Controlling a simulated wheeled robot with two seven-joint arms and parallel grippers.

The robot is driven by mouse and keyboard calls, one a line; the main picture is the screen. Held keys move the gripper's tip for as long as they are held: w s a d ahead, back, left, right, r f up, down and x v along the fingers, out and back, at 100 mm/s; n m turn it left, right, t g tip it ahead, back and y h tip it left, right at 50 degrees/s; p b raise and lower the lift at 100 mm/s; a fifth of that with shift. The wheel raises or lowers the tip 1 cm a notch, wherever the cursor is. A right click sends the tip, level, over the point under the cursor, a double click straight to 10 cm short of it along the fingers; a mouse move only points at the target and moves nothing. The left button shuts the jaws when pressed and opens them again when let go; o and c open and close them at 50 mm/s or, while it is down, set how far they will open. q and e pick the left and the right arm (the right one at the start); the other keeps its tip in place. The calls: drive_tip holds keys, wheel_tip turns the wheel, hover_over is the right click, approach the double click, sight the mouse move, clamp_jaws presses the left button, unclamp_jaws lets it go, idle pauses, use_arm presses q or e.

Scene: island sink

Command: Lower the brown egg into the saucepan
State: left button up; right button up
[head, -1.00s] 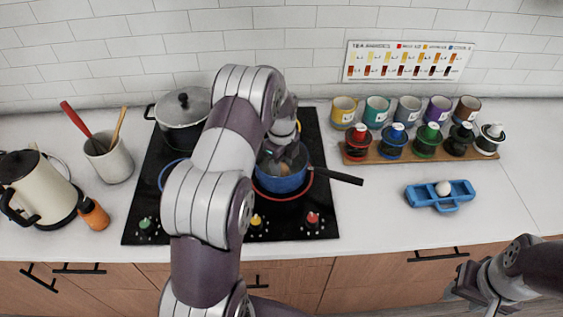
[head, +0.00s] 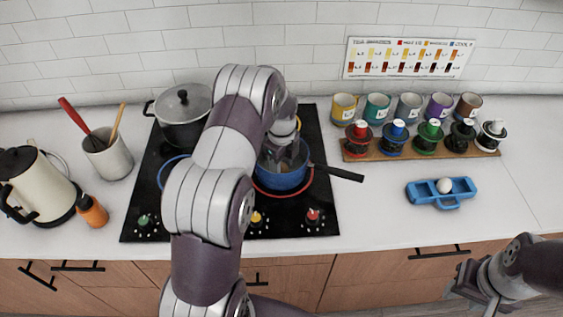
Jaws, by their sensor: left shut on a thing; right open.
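The blue saucepan (head: 282,181) stands on the right front part of the black cooktop, its dark handle pointing right. My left gripper (head: 288,158) is over the pan, pointing down, its fingertips at or inside the rim. It is shut on the brown egg, which is mostly hidden between the fingers and within the pan. I cannot tell whether the egg touches the pan's bottom. My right gripper (head: 478,284) is open and empty at the lower right, in front of the counter.
A blue egg holder (head: 425,195) with a white egg (head: 444,185) sits on the right. Behind it are a wooden rack (head: 405,150) of coloured-lidded jars and several mugs. A covered pot (head: 183,118) stands at the back left of the cooktop.

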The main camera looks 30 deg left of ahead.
sight(282, 163)
use_arm(q)
drive_tip(key=shift+f+b, duration=0.35)
drive_tip(key=shift+f, duration=0.2)
drive_tip(key=o, duration=0.8)
drive_tip(key=shift+c, duration=0.2)
drive_tip(key=shift+r, duration=0.1)
wheel_tip(282, 163, up, 7)
drive_tip(key=shift+r+b, duration=0.1)
drive_tip(key=shift+b, duration=0.85)
wheel_tip(282, 163, up, 6)
drive_tip(key=p, duration=0.2)
drive_tip(key=shift+f+p, duration=0.25)
drive_tip(key=shift+p, duration=0.1)
